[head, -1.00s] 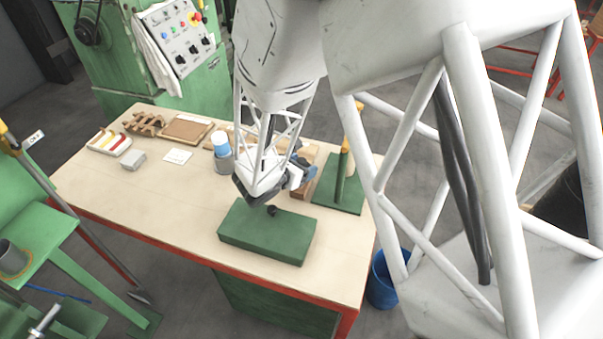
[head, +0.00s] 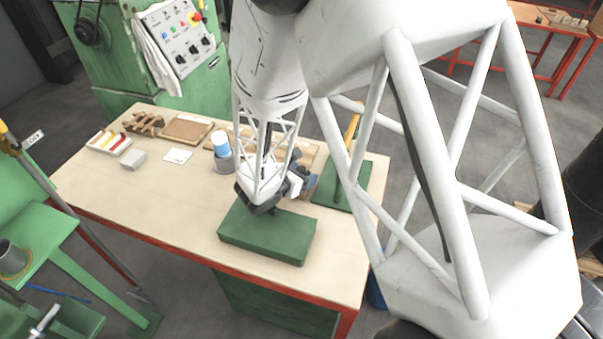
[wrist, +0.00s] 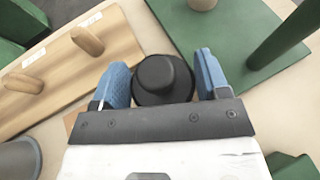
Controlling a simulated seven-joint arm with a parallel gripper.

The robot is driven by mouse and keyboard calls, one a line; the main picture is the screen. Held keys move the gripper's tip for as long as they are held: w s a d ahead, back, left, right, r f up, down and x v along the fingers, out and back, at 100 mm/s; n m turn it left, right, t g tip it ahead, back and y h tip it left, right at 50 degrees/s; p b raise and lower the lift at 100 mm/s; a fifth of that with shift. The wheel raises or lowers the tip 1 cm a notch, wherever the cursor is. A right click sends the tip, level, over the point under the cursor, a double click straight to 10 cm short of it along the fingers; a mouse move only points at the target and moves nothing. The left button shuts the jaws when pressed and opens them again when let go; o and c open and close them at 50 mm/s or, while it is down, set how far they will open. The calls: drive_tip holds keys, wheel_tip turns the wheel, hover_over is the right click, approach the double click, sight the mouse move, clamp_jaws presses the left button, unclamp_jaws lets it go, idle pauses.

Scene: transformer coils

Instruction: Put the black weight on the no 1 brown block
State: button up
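The black weight (wrist: 163,80), round with a raised knob, sits between the blue fingers of my gripper (wrist: 164,82) in the wrist view. Its sides meet both fingers, and it appears gripped. Its underside is hidden. A brown wooden block with pegs (wrist: 85,75) lies left of the gripper in the wrist view, with small white labels too unclear to read. My arm partly hides it in the head view.
A green base (wrist: 230,40) with an upright rod stands upper right in the wrist view. In the head view, a grey cup (head: 224,163), a brown tray (head: 187,130) and a grey box (head: 133,159) stand farther back. The table's left front (head: 150,205) is clear.

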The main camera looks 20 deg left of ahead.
drive_tip(key=o, duration=0.4)
drive_tip(key=shift+r, duration=0.15)
drive_tip(key=shift+v, duration=6.05)
drive_tip(key=shift+w+d+r, duration=0.1)
drive_tip(key=shift+r, duration=0.05)
